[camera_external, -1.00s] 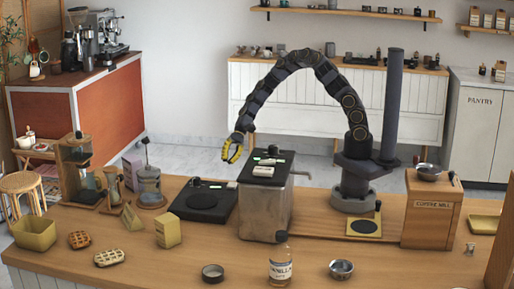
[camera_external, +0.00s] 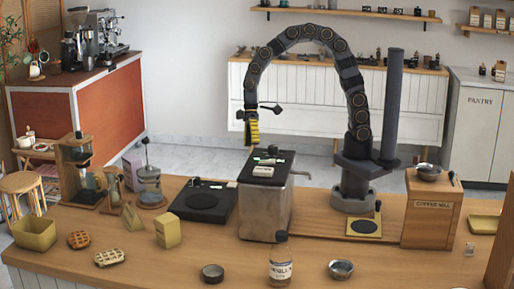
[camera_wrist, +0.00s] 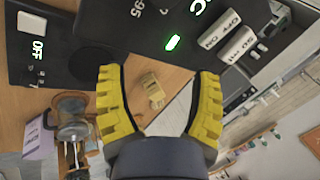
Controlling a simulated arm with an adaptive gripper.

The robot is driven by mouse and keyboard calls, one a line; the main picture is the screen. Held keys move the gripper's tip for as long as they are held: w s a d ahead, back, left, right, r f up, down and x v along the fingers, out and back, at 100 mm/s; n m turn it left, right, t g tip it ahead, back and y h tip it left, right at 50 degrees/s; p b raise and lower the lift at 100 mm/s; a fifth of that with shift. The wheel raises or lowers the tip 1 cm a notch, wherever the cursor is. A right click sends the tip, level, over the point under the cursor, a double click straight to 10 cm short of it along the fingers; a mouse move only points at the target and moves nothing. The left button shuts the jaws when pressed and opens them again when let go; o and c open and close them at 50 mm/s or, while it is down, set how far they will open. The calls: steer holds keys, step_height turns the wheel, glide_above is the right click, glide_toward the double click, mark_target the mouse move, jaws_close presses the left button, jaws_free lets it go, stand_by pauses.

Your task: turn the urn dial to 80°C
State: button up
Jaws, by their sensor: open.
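The urn (camera_external: 264,212) is a metal box with a black top panel, standing mid-counter. A small dark knob-like shape (camera_external: 272,149) shows at the back of its top; its setting is too small to read. I cannot make out the dial there. My gripper (camera_external: 252,141) points down above the urn's back left part, apart from it. Its yellow fingers (camera_wrist: 155,75) are spread with nothing held between them.
A black scale (camera_external: 203,201) lies left of the urn; a glass press (camera_external: 150,186) stands beyond it. A yellow box (camera_external: 167,228) stands front left. A vanilla bottle (camera_external: 282,262) stands in front, the coffee mill (camera_external: 432,215) at right.

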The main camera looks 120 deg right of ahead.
mark_target(273, 146)
steer(key=s+r+n+h, duration=0.1)
steer(key=s+n, duration=0.1)
steer(key=n, duration=0.1)
steer(key=s+a+r+n+g+h, duration=0.1)
steer(key=s+r+n, duration=0.1)
steer(key=n, duration=0.1)
steer(key=s+a+r+n+g+h, duration=0.1)
steer(key=s+r+n+h, duration=0.1)
steer(key=n, duration=0.1)
steer(key=shift+a, duration=0.25)
steer(key=shift+s+r+n+g, duration=0.1)
steer(key=shift+s+n+g, duration=0.05)
steer(key=shift+n+g, duration=0.2)
steer(key=shift+s+f, duration=0.1)
steer(key=shift+f, duration=3.7)
jaws_close()
